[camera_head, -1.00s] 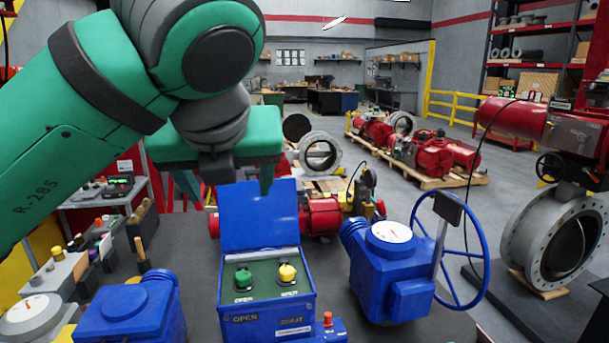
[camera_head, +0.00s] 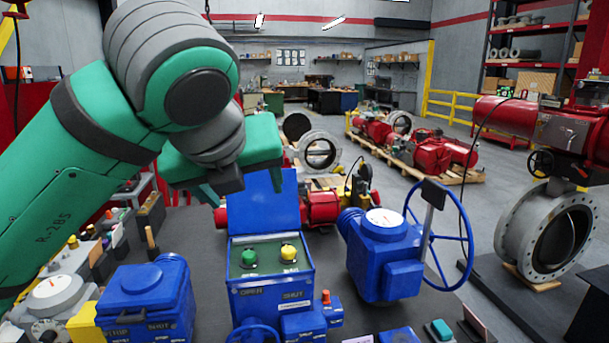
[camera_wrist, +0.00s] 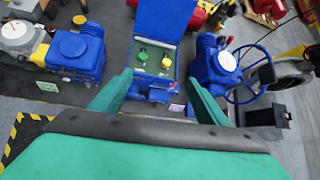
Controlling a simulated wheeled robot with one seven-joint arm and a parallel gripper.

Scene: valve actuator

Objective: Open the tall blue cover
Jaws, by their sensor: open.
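The tall blue cover (camera_head: 264,213) is the lid of a blue box (camera_head: 270,298). It stands raised at the back edge, so the box is open. A green knob (camera_head: 249,257) and a yellow knob (camera_head: 289,253) show inside on a green panel. In the wrist view, the cover (camera_wrist: 165,20) stands beyond the panel. My gripper (camera_head: 245,196) is open and empty, near the cover's upper part in the head view. In the wrist view, my gripper (camera_wrist: 159,77) has its fingers spread either side of the box. I see no clear contact with the cover.
A blue actuator with a dial and handwheel (camera_head: 385,255) stands right of the box. A lower blue box (camera_head: 145,300) stands to the left, beside a grey dial unit (camera_head: 55,295). Red valve equipment lies behind. Dark table surface shows between the units.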

